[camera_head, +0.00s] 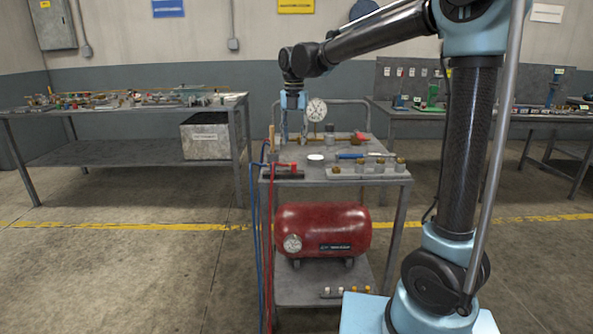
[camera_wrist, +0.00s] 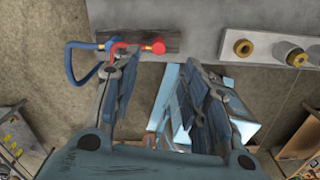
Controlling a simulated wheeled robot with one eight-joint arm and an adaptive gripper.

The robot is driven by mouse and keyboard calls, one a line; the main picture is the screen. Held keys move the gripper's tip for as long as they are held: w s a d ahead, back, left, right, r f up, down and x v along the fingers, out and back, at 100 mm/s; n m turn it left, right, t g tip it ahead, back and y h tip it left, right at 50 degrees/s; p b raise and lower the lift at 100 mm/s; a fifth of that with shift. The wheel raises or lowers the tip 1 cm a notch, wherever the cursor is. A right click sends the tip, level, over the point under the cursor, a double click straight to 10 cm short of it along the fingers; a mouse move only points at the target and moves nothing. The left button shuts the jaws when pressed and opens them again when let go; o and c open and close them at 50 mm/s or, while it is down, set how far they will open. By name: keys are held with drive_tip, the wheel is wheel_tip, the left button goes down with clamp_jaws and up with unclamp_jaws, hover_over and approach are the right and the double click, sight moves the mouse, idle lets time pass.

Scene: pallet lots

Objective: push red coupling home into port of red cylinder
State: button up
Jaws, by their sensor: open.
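A red coupling piece (camera_wrist: 120,47) lies over a dark block near the cart edge in the wrist view, beside the looped blue hose. A red rounded end (camera_wrist: 158,46) is to its right; I cannot tell whether the coupling is seated in a port. The red parts also show small in the head view (camera_head: 289,166). The large red cylinder-shaped tank (camera_head: 322,231) lies on its side under the cart top. My gripper (camera_wrist: 160,62) is open and empty, its left finger overlapping the view of the coupling. In the head view my gripper (camera_head: 292,108) hangs above the cart's left part.
Cluttered benches (camera_head: 130,108) stand behind; the floor left is clear.

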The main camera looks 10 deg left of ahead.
hover_over(294, 163)
drive_tip(key=shift+d+f, duration=0.1)
drive_tip(key=shift+f, duration=2.65)
drive_tip(key=shift+w+f, duration=0.2)
drive_tip(key=shift+f, duration=2.4)
clamp_jaws()
